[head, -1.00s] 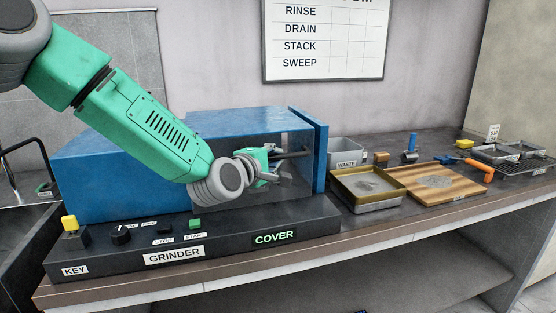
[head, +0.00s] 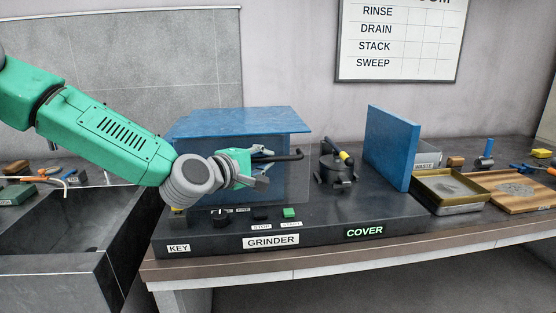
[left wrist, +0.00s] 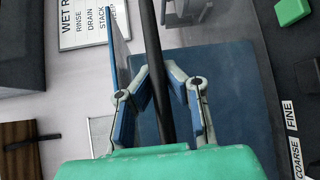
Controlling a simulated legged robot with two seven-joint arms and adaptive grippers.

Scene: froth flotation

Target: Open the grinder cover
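The grinder cover (head: 240,122) is a blue box-like hood with a see-through front, slid to the left along the black grinder base (head: 310,235). A gap separates it from the upright blue end panel (head: 390,148). In the gap stands the dark grinder mechanism (head: 337,172) with a yellow-banded handle. My left gripper (head: 264,168) is at the dark cover handle (head: 287,156) in front of the cover. In the left wrist view, the handle bar (left wrist: 153,50) runs between the fingertips (left wrist: 158,78), which close in on both sides. My right gripper is not in view.
A green start button (head: 289,212) and other controls line the base front. A metal tray (head: 450,204) and a wooden board (head: 515,205) lie to the right. A dark sink (head: 60,235) is at left. The bench beyond the end panel is cluttered.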

